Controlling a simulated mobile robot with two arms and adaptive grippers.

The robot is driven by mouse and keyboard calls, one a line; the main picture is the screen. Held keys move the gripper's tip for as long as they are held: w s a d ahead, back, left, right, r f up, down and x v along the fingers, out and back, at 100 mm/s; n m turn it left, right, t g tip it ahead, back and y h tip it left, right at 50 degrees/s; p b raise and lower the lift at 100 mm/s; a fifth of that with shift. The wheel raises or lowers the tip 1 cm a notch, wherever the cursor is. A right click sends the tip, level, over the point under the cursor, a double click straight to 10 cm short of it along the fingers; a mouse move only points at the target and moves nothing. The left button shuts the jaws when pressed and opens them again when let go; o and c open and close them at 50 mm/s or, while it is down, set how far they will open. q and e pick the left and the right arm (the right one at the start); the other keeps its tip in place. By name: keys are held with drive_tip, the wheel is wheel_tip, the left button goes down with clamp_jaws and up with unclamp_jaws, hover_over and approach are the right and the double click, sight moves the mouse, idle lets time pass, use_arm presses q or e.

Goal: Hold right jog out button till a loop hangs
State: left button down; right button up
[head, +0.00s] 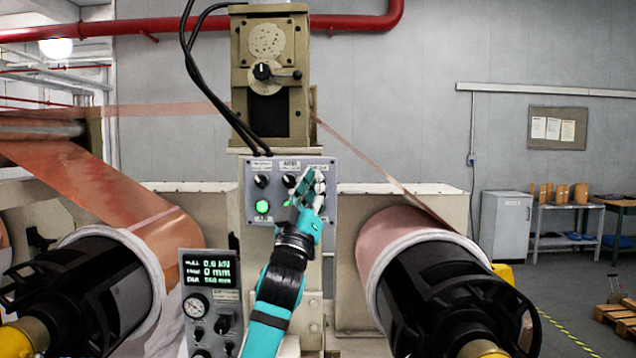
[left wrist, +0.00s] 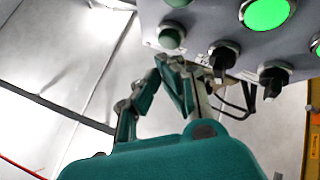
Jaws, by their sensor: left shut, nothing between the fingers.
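My left gripper (head: 314,190) is shut and empty, in front of the right part of the grey button panel (head: 255,166). In the left wrist view the fingers (left wrist: 172,88) are close to the panel (left wrist: 203,22), near a dark green button (left wrist: 171,38); contact cannot be told. A green button (head: 262,207) glows at the panel's lower left. The labels are too small to read, and my gripper hides the right-hand controls. The right foil strip (head: 376,169) runs straight from the tan head (head: 270,75) to the right roll (head: 392,238), with no loop visible.
A left foil web (head: 90,178) leads to the left roll (head: 150,255). Black roll chucks (head: 440,290) flank the middle. A gauge box (head: 210,300) with a display reading 0 mm on its middle line stands left of my arm. Black cables hang above the panel.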

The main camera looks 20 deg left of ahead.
use_arm(q)
drive_tip(key=shift+w, duration=0.1)
drive_tip(key=shift+w+a, duration=0.1)
drive_tip(key=shift+w, duration=0.25)
drive_tip(key=shift+w+a, duration=0.2)
drive_tip(key=shift+w, duration=0.25)
idle(0.7)
drive_tip(key=shift+s, duration=0.15)
idle(1.9)
drive_tip(key=shift+s+d, duration=0.3)
drive_tip(key=shift+s, duration=0.4)
drive_tip(key=shift+s, duration=0.1)
